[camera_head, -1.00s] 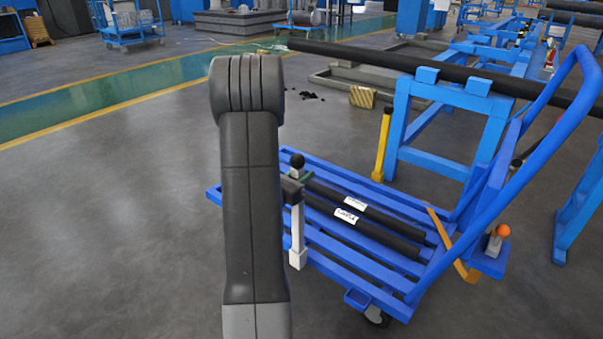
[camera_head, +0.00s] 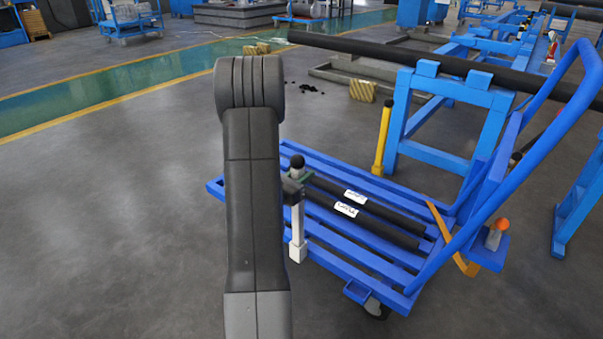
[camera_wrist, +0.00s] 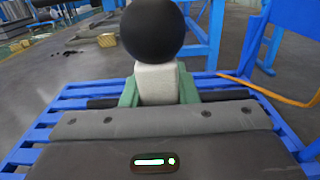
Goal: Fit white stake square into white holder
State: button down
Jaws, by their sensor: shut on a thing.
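The white stake (camera_head: 297,222) is an upright square post with a black ball (camera_head: 297,161) on top. My gripper (camera_head: 293,186) is shut on it just below the ball. In the wrist view the ball and the pale upper part of the stake (camera_wrist: 157,84) show between my green fingertips (camera_wrist: 157,91). The white holder (camera_head: 298,252) is a wider white block at the near left side of the blue cart. The stake's lower end meets the holder's top in the head view. I cannot tell how far it is inside; the wrist view hides that end.
The blue cart (camera_head: 335,260) carries black bars with white labels (camera_head: 346,210). An orange-tipped post (camera_head: 497,233) stands at its right end. A yellow post (camera_head: 382,138) and blue rack (camera_head: 437,120) stand behind. The floor at left is clear.

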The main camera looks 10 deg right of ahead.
jog(key=shift+f, duration=0.75)
jog(key=c, duration=1.1)
grip_release()
jog(key=shift+o, duration=0.2)
jog(key=shift+f, duration=0.1)
jog(key=shift+a, duration=0.1)
jog(key=p+v, duration=0.3)
jog(key=v, duration=1)
jog(key=shift+s+a, duration=0.2)
jog(key=shift+s, duration=0.05)
jog(key=b+x, duration=0.3)
jog(key=x, duration=1)
jog(key=shift+w+d+r, duration=0.2)
jog(key=shift+w+d, duration=0.05)
jog(key=shift+d, duration=0.05)
